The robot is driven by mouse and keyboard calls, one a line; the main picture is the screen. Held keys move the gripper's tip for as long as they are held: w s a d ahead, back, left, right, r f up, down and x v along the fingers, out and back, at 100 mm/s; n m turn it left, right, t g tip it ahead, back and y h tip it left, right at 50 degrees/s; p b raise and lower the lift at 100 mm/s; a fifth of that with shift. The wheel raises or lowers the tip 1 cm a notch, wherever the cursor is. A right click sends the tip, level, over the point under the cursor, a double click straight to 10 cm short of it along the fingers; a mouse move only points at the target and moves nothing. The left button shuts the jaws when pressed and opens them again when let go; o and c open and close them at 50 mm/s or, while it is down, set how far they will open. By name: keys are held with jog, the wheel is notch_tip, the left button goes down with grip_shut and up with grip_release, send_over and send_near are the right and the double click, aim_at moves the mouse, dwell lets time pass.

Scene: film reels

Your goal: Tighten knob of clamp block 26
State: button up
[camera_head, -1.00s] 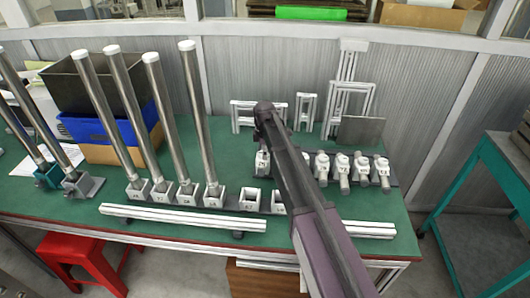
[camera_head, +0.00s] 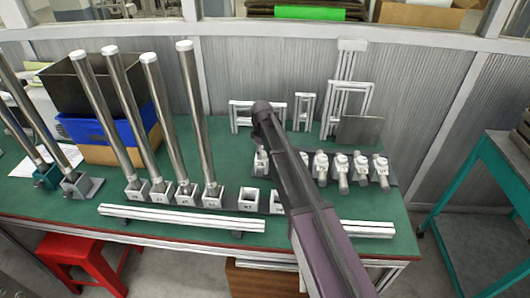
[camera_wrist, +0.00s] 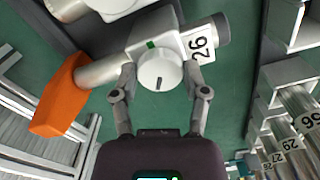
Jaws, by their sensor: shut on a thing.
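Clamp block 26 shows in the wrist view as a white block with a "26" label (camera_wrist: 200,46) and a grey pipe end. Its round white knob (camera_wrist: 160,71) has a dark slot mark and sits between the two fingers of my gripper (camera_wrist: 161,78). The fingers are closed on the knob from both sides. A white pipe with an orange end piece (camera_wrist: 58,98) runs out to the left of the block. In the head view the white block (camera_head: 261,161) is partly hidden by my arm, and the gripper's fingers are hidden there.
Several white clamp blocks (camera_head: 340,163) stand in a row to the right. Tall metal tubes (camera_head: 167,120) stand in numbered sockets at left. White rails (camera_head: 180,217) lie along the front of the green table (camera_head: 95,215). White frames (camera_head: 348,100) stand behind.

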jog(key=m, duration=0.4)
jog(key=shift+w+a+m, duration=0.1)
jog(key=shift+a+m, duration=0.15)
jog(key=shift+m, duration=0.05)
jog(key=m, duration=0.3)
jog(key=shift+m, duration=0.4)
jog(key=m, duration=1)
jog(key=shift+w+m, duration=0.1)
jog(key=shift+m, duration=0.3)
jog(key=m, duration=0.3)
jog(key=shift+m, duration=0.3)
jog(key=m, duration=0.3)
jog(key=shift+d+m, duration=0.1)
jog(key=shift+m, duration=1.9)
jog(key=shift+d, duration=0.1)
